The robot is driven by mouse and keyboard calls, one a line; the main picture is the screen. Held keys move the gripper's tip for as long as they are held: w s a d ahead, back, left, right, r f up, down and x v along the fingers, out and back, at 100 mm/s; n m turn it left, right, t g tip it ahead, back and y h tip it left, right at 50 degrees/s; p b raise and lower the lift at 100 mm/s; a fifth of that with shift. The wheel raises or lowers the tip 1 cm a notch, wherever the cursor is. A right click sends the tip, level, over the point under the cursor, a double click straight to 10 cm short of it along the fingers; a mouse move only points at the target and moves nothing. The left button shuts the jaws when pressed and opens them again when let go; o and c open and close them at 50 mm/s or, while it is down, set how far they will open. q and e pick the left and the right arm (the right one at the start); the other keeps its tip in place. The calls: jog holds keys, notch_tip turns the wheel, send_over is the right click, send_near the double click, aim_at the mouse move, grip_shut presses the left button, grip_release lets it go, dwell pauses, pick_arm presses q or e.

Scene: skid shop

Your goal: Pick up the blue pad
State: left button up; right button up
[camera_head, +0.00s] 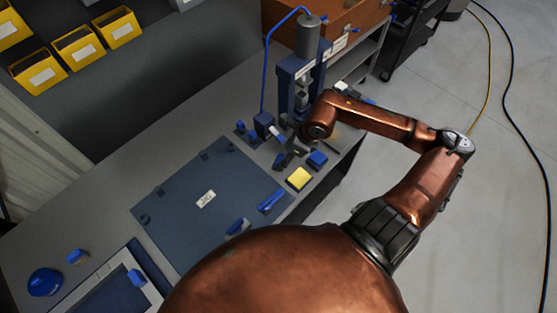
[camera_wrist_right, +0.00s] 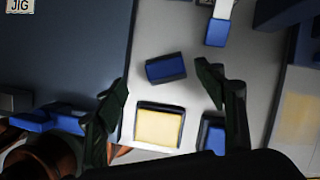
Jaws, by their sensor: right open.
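Two small blue blocks lie on the bench, and I cannot tell for certain which is the blue pad. One blue block (camera_wrist_right: 166,68) lies ahead of my right gripper in the wrist view, above a yellow pad (camera_wrist_right: 158,127). The other blue block (camera_wrist_right: 213,137) is right of the yellow pad, partly hidden by a finger; the head view shows it at the bench's front edge (camera_head: 317,159). My right gripper (camera_wrist_right: 168,88) is open and empty above the bench, its fingers either side of the yellow pad in view. In the head view the right gripper (camera_head: 288,156) is partly covered by its arm. My left gripper is out of view.
A blue press (camera_head: 288,82) stands just behind the right gripper. A dark mat labelled JIG (camera_head: 185,185) lies left, with a long blue piece (camera_head: 271,201) at its front corner. A white and blue item (camera_wrist_right: 216,30) lies beyond the blocks. Yellow bins (camera_head: 75,48) hang behind.

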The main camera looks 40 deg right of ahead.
aim_at(280, 159)
jog(key=shift+x, duration=0.8)
jog(key=x, duration=0.4)
jog(key=shift+w+d+b, duration=0.1)
jog(key=shift+d+b, duration=0.2)
jog(key=shift+d, duration=0.05)
jog(key=c, duration=0.8)
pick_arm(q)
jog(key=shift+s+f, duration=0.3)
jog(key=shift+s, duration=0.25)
pick_arm(e)
jog(key=c, duration=0.5)
jog(key=shift+r, duration=0.1)
jog(key=shift+c, duration=0.2)
